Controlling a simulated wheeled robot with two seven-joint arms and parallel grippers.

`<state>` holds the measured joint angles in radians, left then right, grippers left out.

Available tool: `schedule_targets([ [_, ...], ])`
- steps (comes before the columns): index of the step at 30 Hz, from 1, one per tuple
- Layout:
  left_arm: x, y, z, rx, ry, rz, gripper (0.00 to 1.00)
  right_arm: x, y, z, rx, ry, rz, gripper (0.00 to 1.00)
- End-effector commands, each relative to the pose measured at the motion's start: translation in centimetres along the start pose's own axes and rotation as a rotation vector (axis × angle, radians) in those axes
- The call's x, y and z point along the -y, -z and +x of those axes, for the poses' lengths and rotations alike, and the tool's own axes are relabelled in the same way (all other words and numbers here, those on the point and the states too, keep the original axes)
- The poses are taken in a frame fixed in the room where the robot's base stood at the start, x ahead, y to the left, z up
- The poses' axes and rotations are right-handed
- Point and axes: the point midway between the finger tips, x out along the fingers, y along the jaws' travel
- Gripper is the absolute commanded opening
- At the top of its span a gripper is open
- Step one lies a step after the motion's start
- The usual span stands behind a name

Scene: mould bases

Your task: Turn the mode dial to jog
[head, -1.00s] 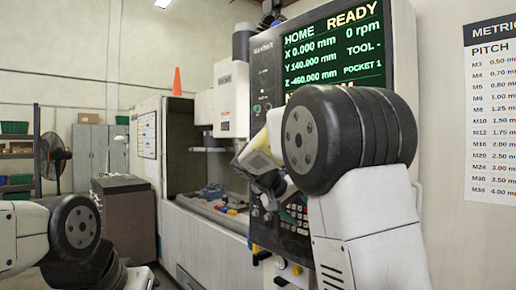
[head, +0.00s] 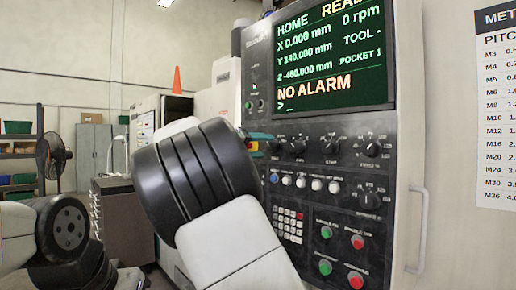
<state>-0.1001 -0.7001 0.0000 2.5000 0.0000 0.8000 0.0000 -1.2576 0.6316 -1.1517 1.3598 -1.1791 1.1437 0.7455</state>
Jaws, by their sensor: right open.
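The machine's control panel (head: 335,225) fills the right middle of the view. Black dials sit in a row under the screen: a left one (head: 298,147), a middle one (head: 331,146) and a larger right one (head: 372,148). Another large dial (head: 369,201) sits lower right. The labels are too small to tell which is the mode dial or where it points. My right gripper (head: 262,144) shows only in part beyond my right arm's black joint, at the left end of the dial row. It is open; contact with any dial cannot be told. My left gripper is out of view.
The screen (head: 333,58) reads NO ALARM. Below the dials are white buttons (head: 301,182), a keypad (head: 287,224) and red and green push buttons (head: 357,242). A vertical handle (head: 417,230) stands out at the panel's right. A grey cabinet (head: 120,215) stands left.

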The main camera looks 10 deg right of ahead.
Motion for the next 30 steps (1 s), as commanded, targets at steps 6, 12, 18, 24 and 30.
schedule_targets([
  [6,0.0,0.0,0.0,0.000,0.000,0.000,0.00,0.0,0.0,1.8,0.001,0.000,0.000,0.53],
  [12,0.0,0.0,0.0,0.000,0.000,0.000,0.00,0.0,0.0,1.9,0.000,0.001,-0.001,0.53],
  [18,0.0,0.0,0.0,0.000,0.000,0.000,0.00,0.1,0.0,1.9,0.000,0.001,-0.001,0.25],
  [24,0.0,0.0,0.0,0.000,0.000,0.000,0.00,0.1,0.0,1.9,0.001,0.002,-0.001,0.00],
  [30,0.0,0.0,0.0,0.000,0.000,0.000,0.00,0.1,-0.1,1.9,0.001,0.002,-0.019,0.00],
])
